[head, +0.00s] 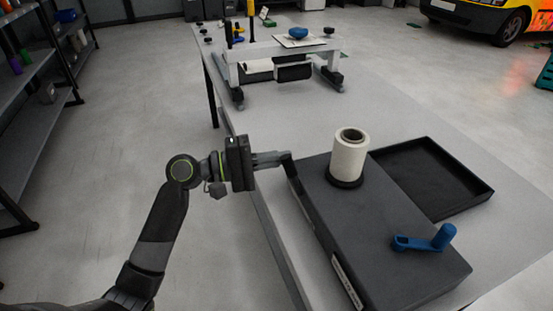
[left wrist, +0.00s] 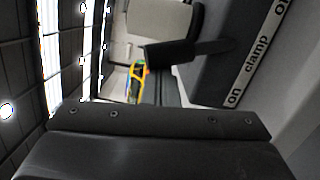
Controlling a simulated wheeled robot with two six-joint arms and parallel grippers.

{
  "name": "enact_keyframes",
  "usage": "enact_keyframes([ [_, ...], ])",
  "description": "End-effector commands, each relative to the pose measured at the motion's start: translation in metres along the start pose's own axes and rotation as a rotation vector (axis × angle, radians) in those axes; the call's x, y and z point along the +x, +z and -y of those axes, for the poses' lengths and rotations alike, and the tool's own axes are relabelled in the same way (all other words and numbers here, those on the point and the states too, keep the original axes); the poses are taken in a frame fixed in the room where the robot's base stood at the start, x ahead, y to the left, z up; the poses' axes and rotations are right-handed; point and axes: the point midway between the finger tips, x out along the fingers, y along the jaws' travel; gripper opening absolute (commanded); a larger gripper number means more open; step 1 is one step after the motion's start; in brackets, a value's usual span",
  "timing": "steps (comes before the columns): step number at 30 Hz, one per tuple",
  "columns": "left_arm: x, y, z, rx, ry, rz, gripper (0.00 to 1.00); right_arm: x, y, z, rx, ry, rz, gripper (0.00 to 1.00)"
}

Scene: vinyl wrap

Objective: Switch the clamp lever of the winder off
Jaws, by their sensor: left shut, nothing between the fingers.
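The winder (head: 385,235) is a dark grey box on the table, with a white roll (head: 349,157) and a blue crank (head: 427,241) on top. Its clamp lever (head: 293,175) is a black bar at the far left edge of the box. In the left wrist view the lever (left wrist: 215,46) sticks out from the box side, near a white strip reading "on clamp" and a cut-off word (left wrist: 257,55). My left gripper (head: 282,158) is shut and empty, its fingertips at the lever's outer end; I cannot tell if they touch. My right gripper is not in view.
An empty black tray (head: 465,203) lies right of the winder. A grey frame (head: 285,50) with a blue item stands farther back on the table (head: 390,110). Shelves (head: 40,95) are at the left. The floor left of the table is clear.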

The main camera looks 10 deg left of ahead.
Motion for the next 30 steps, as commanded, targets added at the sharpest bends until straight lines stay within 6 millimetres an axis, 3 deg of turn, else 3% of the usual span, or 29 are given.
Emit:
enact_keyframes([
  [14,0.006,0.04,-0.008,0.452,-0.065,0.002,0.0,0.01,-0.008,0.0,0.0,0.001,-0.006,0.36],
  [30,0.012,0.075,0.0,0.861,-0.129,0.0,0.0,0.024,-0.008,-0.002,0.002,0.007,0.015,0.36],
])
